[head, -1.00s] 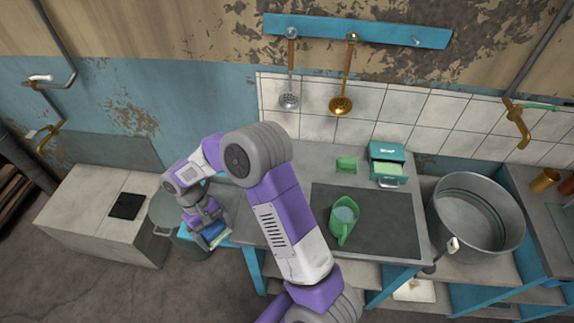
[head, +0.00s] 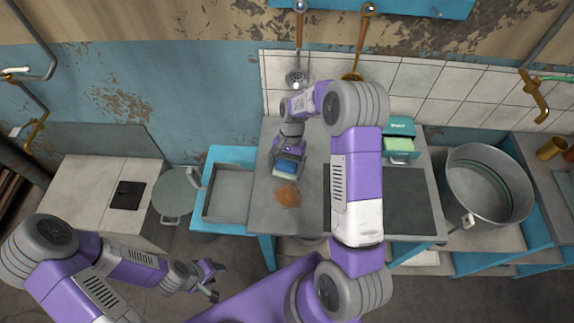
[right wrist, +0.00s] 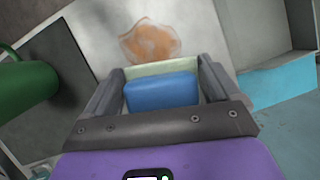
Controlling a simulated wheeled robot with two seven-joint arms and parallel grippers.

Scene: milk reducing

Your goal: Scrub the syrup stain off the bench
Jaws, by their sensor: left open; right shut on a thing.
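The syrup stain (head: 287,194) is an orange-brown patch on the left part of the grey bench (head: 266,222). It also shows ahead of the jaws in the right wrist view (right wrist: 150,42). My right gripper (head: 284,165) is shut on a blue sponge (right wrist: 162,91) with a pale yellow-green layer. The sponge is just behind the stain in the head view; whether it touches the bench I cannot tell. My left gripper (head: 212,282) is open and empty, low in front of the blue-framed sink.
A blue-framed sink (head: 229,193) adjoins the bench on the left. A green jug (right wrist: 25,88) stands close by in the right wrist view; my arm hides it in the head view. A teal box (head: 399,134) stands at the back, and a big metal pot (head: 486,190) at the right.

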